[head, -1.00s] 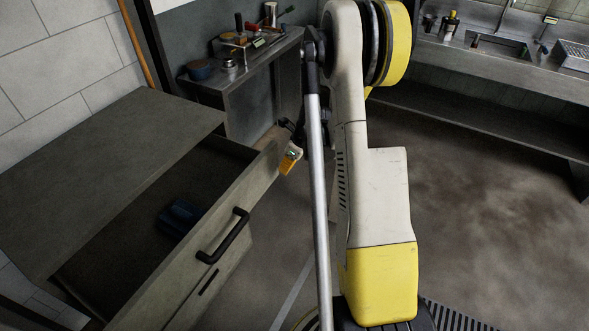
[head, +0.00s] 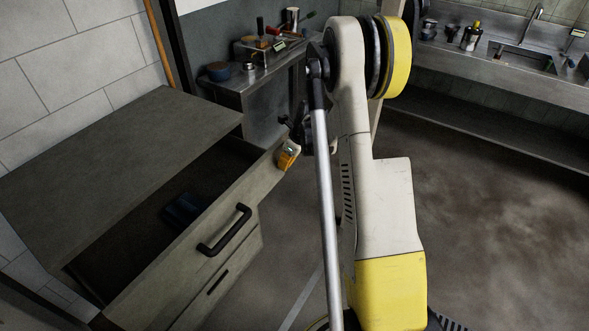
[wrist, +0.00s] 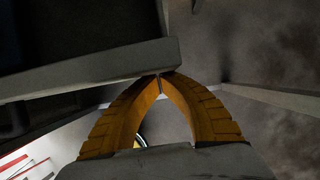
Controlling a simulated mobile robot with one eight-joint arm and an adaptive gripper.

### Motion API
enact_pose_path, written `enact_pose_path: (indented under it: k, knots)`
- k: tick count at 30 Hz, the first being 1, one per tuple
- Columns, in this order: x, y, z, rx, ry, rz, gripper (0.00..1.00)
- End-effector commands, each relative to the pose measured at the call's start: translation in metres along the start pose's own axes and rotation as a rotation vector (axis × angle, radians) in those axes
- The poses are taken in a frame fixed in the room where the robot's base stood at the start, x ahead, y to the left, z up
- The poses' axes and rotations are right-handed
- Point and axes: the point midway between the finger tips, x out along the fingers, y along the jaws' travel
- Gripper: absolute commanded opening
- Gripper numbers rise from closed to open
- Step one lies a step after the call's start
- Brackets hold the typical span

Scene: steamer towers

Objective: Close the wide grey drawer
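The wide grey drawer (head: 258,184) is the upper drawer of a grey cabinet (head: 120,145). It stands partly open, with a black bar handle (head: 225,230) on its front. A dark blue object (head: 182,210) lies inside it. My gripper (head: 290,152) is at the far right end of the drawer front, partly hidden behind my arm. In the wrist view my gripper's orange fingers (wrist: 160,77) meet at the tips, with nothing seen between them. The tips are at the lower edge of a grey panel (wrist: 110,65), apparently the drawer front; I cannot tell whether they touch.
A lower drawer (head: 215,285) below is shut. A metal side table (head: 240,84) with a blue bowl (head: 218,70) and tools stands behind the cabinet. A sink counter (head: 500,66) runs along the back right. The floor (head: 470,200) to the right is clear.

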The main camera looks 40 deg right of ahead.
Motion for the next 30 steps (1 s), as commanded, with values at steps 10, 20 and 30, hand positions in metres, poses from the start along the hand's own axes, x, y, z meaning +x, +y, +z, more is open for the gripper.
enact_pose_path:
  k: [10, 20, 30]
  knots:
    - [0.034, 0.001, 0.084, -0.004, 0.0, 0.001, 0.0]
    - [0.057, 0.001, 0.141, -0.002, 0.0, 0.0, 0.0]
    - [0.064, 0.0, 0.161, 0.0, 0.0, -0.001, 0.0]
